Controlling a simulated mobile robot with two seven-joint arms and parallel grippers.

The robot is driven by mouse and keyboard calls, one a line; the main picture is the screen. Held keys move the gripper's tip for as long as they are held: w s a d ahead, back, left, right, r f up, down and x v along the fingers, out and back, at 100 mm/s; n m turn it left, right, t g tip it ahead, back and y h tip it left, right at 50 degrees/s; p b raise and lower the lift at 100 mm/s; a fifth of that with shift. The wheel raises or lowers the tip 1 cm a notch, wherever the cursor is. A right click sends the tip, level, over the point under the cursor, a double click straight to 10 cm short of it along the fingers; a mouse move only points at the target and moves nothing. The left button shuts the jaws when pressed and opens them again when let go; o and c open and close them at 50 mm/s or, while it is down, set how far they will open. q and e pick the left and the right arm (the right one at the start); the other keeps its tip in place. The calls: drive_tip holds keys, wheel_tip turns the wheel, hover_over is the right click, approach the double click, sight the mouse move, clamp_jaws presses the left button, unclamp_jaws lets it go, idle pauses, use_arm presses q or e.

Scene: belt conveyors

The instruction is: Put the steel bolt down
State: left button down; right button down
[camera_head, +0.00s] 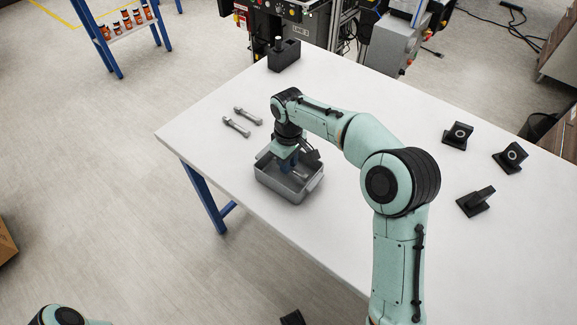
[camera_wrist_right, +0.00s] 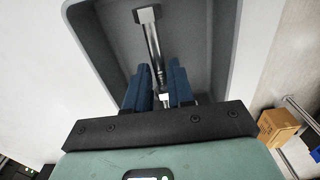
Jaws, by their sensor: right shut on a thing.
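My right gripper (camera_head: 290,165) points down into a grey open bin (camera_head: 287,192) on the white table. In the right wrist view its blue fingers (camera_wrist_right: 159,85) are shut on a steel bolt (camera_wrist_right: 153,45). The bolt's head is at the top of that view and its threaded end is between the fingers. The bin's grey walls (camera_wrist_right: 198,40) surround the bolt there. I cannot tell whether the bolt touches the bin floor. Two more steel bolts (camera_head: 236,127) (camera_head: 247,115) lie on the table left of the bin. My left gripper is not in view.
A black block with a peg (camera_head: 284,56) stands at the table's far edge. Several black fixtures (camera_head: 458,136) (camera_head: 510,157) (camera_head: 476,201) stand on the right side. Machinery (camera_head: 290,20) stands behind the table.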

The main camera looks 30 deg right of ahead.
drive_tip(key=shift+f, duration=0.9)
drive_tip(key=shift+f, duration=0.25)
drive_tip(key=c, duration=1)
unclamp_jaws()
drive_tip(key=shift+r, duration=0.2)
wheel_tip(320, 180, up, 12)
drive_tip(key=shift+r+p, duration=0.1)
drive_tip(key=shift+p, duration=0.9)
